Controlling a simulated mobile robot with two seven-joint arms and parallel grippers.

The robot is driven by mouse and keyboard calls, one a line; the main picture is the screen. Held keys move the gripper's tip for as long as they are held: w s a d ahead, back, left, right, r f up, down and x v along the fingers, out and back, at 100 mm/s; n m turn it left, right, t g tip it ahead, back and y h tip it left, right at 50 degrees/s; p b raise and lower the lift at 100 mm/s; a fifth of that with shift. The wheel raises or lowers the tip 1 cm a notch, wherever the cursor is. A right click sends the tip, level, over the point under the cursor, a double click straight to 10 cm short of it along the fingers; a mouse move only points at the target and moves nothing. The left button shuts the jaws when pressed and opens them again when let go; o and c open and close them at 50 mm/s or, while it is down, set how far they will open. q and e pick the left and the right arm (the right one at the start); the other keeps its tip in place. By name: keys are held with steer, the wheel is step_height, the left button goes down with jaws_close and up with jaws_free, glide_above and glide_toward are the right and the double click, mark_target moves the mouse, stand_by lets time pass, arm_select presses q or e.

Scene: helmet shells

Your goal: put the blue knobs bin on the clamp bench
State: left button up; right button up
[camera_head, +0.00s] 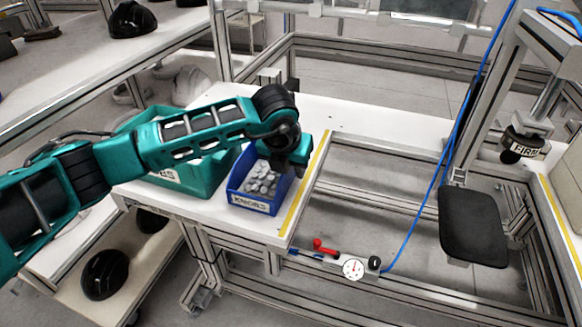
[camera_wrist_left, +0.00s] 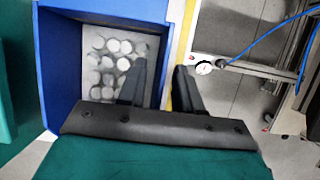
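The blue knobs bin (camera_head: 233,182) stands upright on a white bench near its yellow-striped edge. It holds several grey round knobs and has a KNOBS label in front. My left gripper (camera_head: 296,172) is low at the bin's right side, pointing down. In the left wrist view the two dark fingers (camera_wrist_left: 162,72) are apart. One is over the bin's inside and the other is outside its right wall (camera_wrist_left: 157,45). Contact with the wall cannot be made out. At the far right is a white bench edge (camera_head: 562,222) with a clamp-like device labelled FIRM (camera_head: 525,146). My right gripper is not in view.
A larger teal bin (camera_head: 205,178) stands close on the left of the blue bin. A dial gauge (camera_head: 353,268) and a red-handled part (camera_head: 323,246) sit on the front rail. A blue hose (camera_head: 437,175) and a black pad (camera_head: 472,225) are over the open frame between benches.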

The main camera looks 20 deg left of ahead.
arm_select(q)
steer(key=v, duration=1.1)
